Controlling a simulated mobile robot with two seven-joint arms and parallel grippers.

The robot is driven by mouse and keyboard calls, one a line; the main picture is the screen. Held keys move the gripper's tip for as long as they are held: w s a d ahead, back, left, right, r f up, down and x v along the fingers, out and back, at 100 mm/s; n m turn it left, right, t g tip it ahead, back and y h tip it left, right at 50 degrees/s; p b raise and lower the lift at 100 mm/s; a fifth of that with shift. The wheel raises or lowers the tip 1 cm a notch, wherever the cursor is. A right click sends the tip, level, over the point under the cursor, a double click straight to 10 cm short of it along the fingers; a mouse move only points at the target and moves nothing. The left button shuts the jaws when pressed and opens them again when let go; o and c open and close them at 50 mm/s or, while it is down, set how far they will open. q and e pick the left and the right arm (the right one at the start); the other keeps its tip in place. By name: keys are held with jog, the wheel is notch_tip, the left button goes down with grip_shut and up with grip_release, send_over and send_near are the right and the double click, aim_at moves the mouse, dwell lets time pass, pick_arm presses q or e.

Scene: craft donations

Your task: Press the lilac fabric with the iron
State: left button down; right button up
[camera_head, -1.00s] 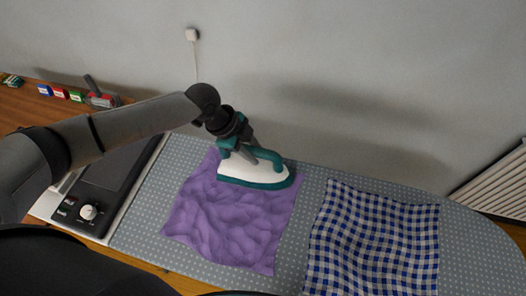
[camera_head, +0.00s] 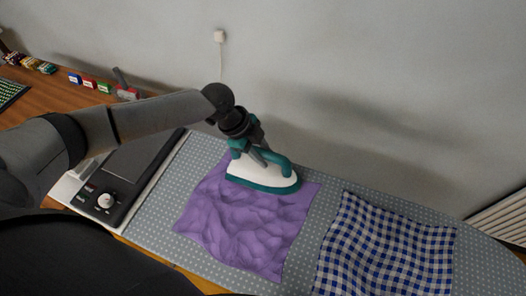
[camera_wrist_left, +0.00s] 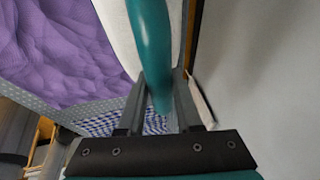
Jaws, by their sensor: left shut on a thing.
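The lilac fabric (camera_head: 240,228) lies wrinkled on the grey dotted ironing board. The iron (camera_head: 262,178), white with a teal handle and teal base, is on or just above the fabric's far edge; I cannot tell if its sole touches. My left gripper (camera_head: 248,150) is shut on the iron's handle. In the left wrist view the teal handle (camera_wrist_left: 152,45) runs between the two fingers of the gripper (camera_wrist_left: 158,105), and the lilac fabric (camera_wrist_left: 60,50) shows to the left. My right gripper is not in view.
A blue-and-white checked cloth (camera_head: 385,250) lies on the ironing board (camera_head: 333,192) to the right of the lilac fabric. A dark device with a white knob (camera_head: 105,201) stands at the left. Small coloured boxes (camera_head: 88,83) sit on the wooden table behind it. The wall is close behind the board.

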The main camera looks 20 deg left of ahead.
pick_arm(q)
jog(key=shift+s, duration=0.1)
jog(key=shift+w+a+r+b, duration=0.1)
jog(key=shift+a+b, duration=0.25)
jog(key=shift+a, duration=1.4)
jog(key=shift+w+a+b, duration=0.1)
jog(key=shift+a+b, duration=0.25)
jog(key=shift+a, duration=1.4)
jog(key=a+b, duration=0.2)
jog(key=a, duration=0.5)
jog(key=shift+a, duration=0.2)
jog(key=shift+r, duration=0.1)
jog(key=shift+f, duration=0.2)
jog(key=shift+r, duration=0.1)
notch_tip(320, 180, up, 2)
jog(key=shift+r+p, duration=0.15)
jog(key=shift+p, duration=0.75)
